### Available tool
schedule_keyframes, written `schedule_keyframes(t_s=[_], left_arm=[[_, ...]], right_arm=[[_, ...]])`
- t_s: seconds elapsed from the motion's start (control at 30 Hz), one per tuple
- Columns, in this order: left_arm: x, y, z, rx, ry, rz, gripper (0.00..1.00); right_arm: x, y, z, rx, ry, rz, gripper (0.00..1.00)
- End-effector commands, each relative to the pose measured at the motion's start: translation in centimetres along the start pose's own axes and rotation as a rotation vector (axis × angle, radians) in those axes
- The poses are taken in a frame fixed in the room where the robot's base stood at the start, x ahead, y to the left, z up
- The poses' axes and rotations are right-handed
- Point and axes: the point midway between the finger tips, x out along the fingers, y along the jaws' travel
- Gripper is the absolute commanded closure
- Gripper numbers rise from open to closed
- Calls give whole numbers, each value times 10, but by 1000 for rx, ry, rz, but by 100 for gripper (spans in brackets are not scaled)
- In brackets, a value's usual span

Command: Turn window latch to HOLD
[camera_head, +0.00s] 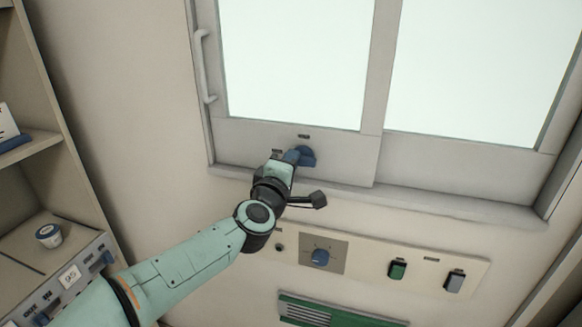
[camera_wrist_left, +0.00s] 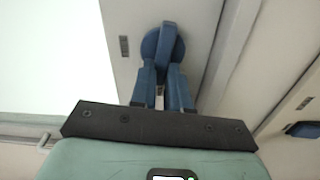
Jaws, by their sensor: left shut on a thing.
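The window latch (camera_head: 308,158) is a blue round knob with a raised bar, on the lower frame of the sliding window. In the left wrist view the latch (camera_wrist_left: 166,42) shows at top centre, its bar pointing nearly straight up the picture and leaning slightly right. My left gripper (camera_head: 296,156) reaches it from the lower left. In the left wrist view the blue fingers of my left gripper (camera_wrist_left: 163,72) are shut on the lower end of the bar. Small dark labels (camera_head: 304,136) sit by the latch; their text is too small to read. My right gripper is not in view.
Below the window is a control panel with a blue knob (camera_head: 320,257), a green switch (camera_head: 397,269) and a grey switch (camera_head: 454,281). A white pull handle (camera_head: 204,66) is on the window's left edge. Shelves with a small jar (camera_head: 49,236) stand at left.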

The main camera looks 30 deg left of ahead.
Motion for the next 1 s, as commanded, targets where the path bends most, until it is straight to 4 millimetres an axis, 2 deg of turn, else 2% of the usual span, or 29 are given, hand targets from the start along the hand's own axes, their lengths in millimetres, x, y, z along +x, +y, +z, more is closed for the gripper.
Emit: schedule_keyframes(t_s=[0.3,0.87,0.9,0.97,1.0], left_arm=[[0,-3,0,-129,-1,0,100],[0,-3,0,-161,-1,-1,100],[0,-3,0,-161,-1,-1,78],[0,-3,0,-161,0,-1,58],[0,-3,0,-160,0,-1,58]], right_arm=[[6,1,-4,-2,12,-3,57],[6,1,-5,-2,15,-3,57],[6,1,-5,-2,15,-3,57],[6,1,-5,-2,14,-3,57],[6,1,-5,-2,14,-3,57]])
